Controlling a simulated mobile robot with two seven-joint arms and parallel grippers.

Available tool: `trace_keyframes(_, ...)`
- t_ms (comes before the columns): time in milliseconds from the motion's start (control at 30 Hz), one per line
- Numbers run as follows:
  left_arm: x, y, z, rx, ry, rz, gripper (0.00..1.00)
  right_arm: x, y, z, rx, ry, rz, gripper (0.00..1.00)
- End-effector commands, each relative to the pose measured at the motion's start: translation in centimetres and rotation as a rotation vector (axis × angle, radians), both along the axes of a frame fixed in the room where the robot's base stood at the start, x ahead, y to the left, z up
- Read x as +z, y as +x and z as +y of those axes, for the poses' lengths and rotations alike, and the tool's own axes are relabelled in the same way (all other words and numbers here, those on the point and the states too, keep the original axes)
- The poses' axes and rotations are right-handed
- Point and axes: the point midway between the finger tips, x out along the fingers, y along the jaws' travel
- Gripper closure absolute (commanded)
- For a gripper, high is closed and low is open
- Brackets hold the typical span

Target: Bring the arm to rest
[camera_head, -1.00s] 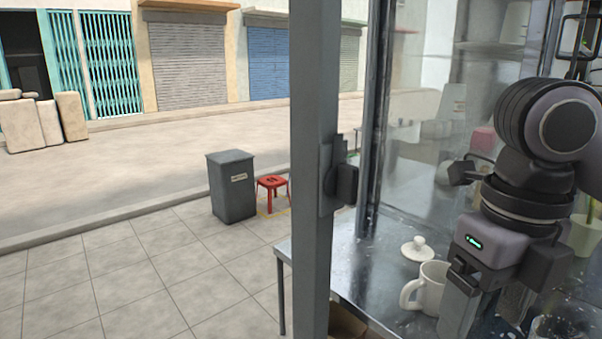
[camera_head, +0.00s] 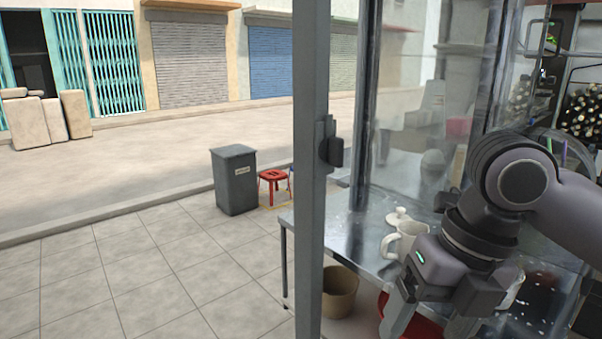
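My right arm comes in from the right, and its gripper (camera_head: 430,325) points down at the lower right of the view. Its two fingers stand apart, with nothing visible between them but a red surface behind. A pale mug (camera_head: 406,241) stands on the metal table (camera_head: 352,232), partly hidden behind the gripper's body. A pale lid (camera_head: 399,215) with a knob lies just behind the mug. My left gripper is not in view.
A grey metal post (camera_head: 309,180) with a latch stands upright left of the arm, beside glass panels. A brown bin (camera_head: 340,291) and a red basin (camera_head: 421,328) are below the table. A grey bin (camera_head: 235,182) and red stool (camera_head: 271,185) stand outside on open paving.

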Motion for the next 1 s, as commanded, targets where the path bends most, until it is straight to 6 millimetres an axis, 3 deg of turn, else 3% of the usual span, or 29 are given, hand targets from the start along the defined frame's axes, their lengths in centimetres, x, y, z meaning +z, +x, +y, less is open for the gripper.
trace_keyframes(300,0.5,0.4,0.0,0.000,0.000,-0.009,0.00,-6.6,2.9,6.3,-0.452,0.346,0.092,0.21)
trace_keyframes(500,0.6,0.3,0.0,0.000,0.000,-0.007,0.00,-10.4,4.5,8.7,-0.780,0.560,0.191,0.21)
trace_keyframes(767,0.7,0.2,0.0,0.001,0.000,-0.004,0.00,-15.7,5.9,9.3,-1.229,0.804,0.338,0.21)
trace_keyframes(1000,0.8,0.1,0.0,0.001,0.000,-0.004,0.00,-21.5,5.6,7.1,-1.648,0.990,0.455,0.21)
